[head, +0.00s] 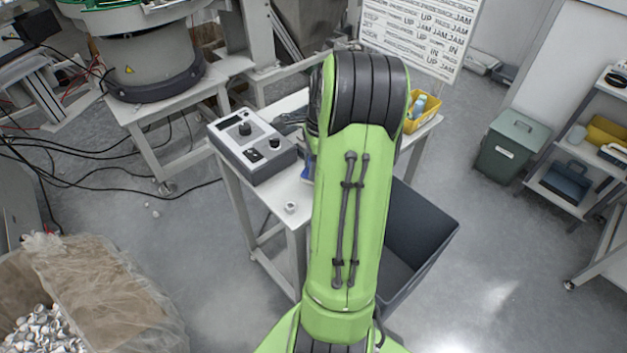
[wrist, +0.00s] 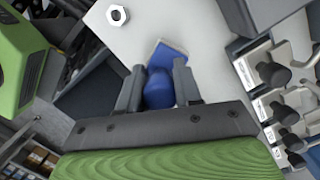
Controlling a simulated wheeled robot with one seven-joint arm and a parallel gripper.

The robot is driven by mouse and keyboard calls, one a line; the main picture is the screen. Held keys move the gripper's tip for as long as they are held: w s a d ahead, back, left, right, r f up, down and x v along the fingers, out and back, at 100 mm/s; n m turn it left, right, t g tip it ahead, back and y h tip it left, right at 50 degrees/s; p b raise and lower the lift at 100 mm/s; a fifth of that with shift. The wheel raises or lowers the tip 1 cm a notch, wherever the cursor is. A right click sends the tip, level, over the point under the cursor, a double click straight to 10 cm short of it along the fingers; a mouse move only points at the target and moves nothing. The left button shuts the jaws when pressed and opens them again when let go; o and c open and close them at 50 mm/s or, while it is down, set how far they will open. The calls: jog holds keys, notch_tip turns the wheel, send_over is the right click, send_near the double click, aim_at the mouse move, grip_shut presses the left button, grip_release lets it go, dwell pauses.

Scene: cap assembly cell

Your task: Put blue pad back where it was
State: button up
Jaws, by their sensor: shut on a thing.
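The blue pad (wrist: 159,88) sits between the two fingers of my gripper (wrist: 157,84) in the wrist view. My gripper is shut on it. A flatter blue part of it reaches past the fingertips over the white table top (wrist: 208,38). I cannot tell whether the pad touches the table or is held just above it. In the head view my green arm hides the gripper, and only a small blue patch (head: 308,168) shows at the arm's left edge, over the table.
A white nut (head: 290,207) lies near the table's front. A yellow bin (head: 428,104) stands behind; a dark crate (head: 425,232) is at right.

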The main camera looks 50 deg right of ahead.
notch_tip(320, 180, down, 4)
jog(key=shift+r+b, duration=0.15)
jog(key=shift+b, duration=0.35)
jog(key=o, duration=1)
